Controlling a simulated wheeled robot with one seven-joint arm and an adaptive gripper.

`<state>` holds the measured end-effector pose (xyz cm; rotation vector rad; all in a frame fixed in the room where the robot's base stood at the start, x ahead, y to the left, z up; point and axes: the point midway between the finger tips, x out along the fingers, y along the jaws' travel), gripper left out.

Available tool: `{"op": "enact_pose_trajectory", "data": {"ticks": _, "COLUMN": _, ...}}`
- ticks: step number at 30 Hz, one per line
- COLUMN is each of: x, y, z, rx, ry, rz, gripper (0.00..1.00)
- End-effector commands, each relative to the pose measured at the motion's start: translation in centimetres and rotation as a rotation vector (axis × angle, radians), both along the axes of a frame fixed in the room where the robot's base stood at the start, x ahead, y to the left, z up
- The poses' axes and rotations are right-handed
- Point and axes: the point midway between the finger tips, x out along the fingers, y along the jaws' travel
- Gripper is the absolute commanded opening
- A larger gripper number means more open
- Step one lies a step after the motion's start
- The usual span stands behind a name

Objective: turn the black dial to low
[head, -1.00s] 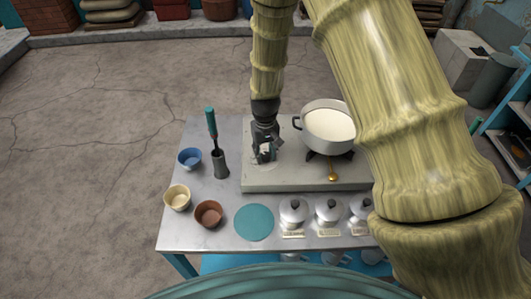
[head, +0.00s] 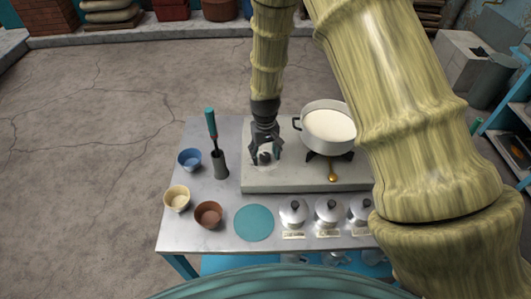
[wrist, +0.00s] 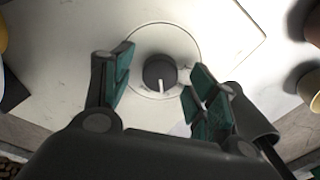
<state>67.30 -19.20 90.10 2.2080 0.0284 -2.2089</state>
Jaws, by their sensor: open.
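The black dial (wrist: 160,73) sits on a pale round plate on the stove top, with a white pointer mark facing the bottom of the wrist view. In the head view the dial (head: 265,158) shows small and dark between my fingers. My gripper (wrist: 155,92) is open, with one teal-padded finger on each side of the dial and a gap on both sides. In the head view my gripper (head: 265,156) points down over the left part of the pale stove slab (head: 290,181). Any setting marks around the dial are too small to read.
A white pot of milk (head: 328,127) stands on a burner right of my gripper, with a brass knob (head: 332,174) before it. A utensil holder (head: 220,164), bowls (head: 208,214), a teal disc (head: 254,222) and lidded jars (head: 293,212) stand around the slab.

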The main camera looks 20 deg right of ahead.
Motion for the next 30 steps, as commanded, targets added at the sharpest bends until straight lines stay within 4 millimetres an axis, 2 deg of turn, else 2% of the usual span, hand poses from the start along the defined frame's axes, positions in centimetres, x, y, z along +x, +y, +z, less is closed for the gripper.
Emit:
{"op": "enact_pose_trajectory", "data": {"ticks": 5, "x": 0.1, "y": 0.0, "z": 1.2, "rx": 0.0, "ry": -0.003, "rz": 0.0, "gripper": 0.58}}
{"op": "enact_pose_trajectory", "data": {"ticks": 21, "x": 0.1, "y": 0.0, "z": 9.3, "rx": 0.0, "ry": -0.003, "rz": -0.001, "gripper": 0.58}}
{"op": "enact_pose_trajectory", "data": {"ticks": 30, "x": 0.0, "y": -0.1, "z": 11.7, "rx": 0.0, "ry": 0.0, "rz": 0.0, "gripper": 0.58}}
